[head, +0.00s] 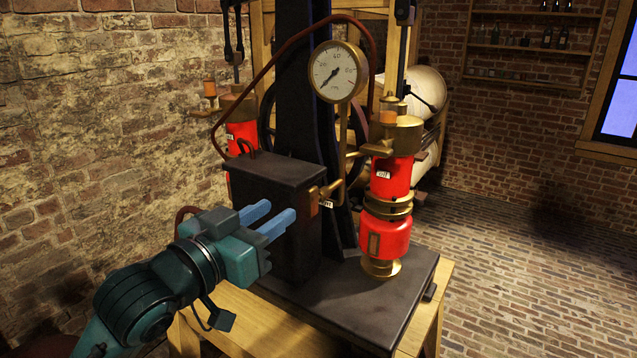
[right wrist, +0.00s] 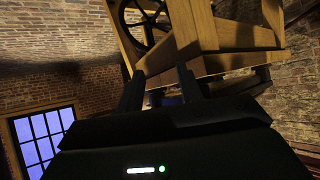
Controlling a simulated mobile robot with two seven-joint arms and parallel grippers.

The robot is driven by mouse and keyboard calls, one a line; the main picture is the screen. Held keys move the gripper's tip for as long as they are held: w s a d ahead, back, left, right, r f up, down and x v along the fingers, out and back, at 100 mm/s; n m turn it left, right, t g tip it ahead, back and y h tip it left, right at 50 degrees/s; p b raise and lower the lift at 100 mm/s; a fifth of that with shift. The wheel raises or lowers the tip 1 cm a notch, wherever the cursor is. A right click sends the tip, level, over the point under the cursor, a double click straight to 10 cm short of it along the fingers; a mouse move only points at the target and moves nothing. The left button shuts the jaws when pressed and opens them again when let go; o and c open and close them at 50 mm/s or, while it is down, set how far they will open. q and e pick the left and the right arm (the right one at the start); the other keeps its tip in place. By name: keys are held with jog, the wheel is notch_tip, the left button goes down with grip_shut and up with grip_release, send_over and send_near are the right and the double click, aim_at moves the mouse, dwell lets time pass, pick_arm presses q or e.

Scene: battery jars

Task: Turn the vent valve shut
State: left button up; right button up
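A small brass valve (head: 327,191) with a wooden-looking handle and a small white tag sits at the right side of the dark box, below the gauge. The tag is too small to read, so I cannot confirm it is the vent valve, or tell whether it is shut. My left gripper (head: 280,208) is in front of the dark box, left of this valve. Its two blue fingers are apart with nothing between them, and it does not touch the valve. My right gripper (right wrist: 159,87) shows in the right wrist view with its dark fingers apart and empty.
The dark box (head: 265,180) stands beside a red and brass cylinder (head: 384,240) on a dark plate. A pressure gauge (head: 338,72) stands above on a brass pipe. Another red cylinder (head: 242,135) is behind. A wooden frame (right wrist: 235,38) is ahead of my right gripper.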

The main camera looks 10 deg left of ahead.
aim_at(308, 191)
pick_arm(q)
jog(key=p+x, duration=0.2)
jog(key=x, duration=1)
jog(key=shift+w+d, duration=0.2)
jog(key=shift+w, duration=0.05)
grip_shut()
